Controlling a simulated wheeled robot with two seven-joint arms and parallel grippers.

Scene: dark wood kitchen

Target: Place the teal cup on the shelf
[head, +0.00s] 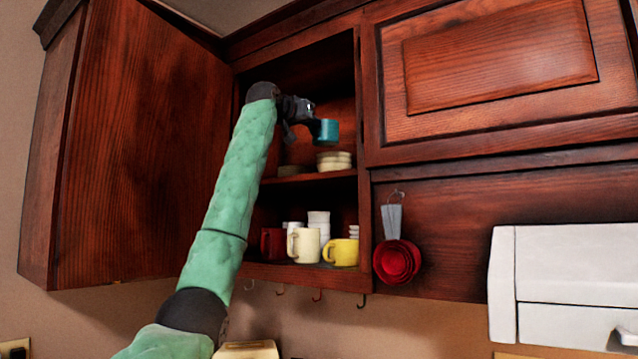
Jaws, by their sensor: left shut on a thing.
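The teal cup (329,130) is up inside the open cupboard, in front of the upper compartment. My left gripper (312,122) is shut on it and holds it above the upper shelf (332,175). The cup appears apart from the stack of pale bowls (334,160) just below it. The lower shelf (308,274) holds a dark red mug (272,243), a cream mug (303,246) and a yellow mug (342,252), with white cups (319,222) behind. My right gripper is not in view.
The cupboard's left door (140,140) stands wide open; the right door (500,75) is shut. Red measuring cups (397,262) hang at the right. Several hooks (317,296) hang beneath the lower shelf. A white appliance (560,285) is at the far right.

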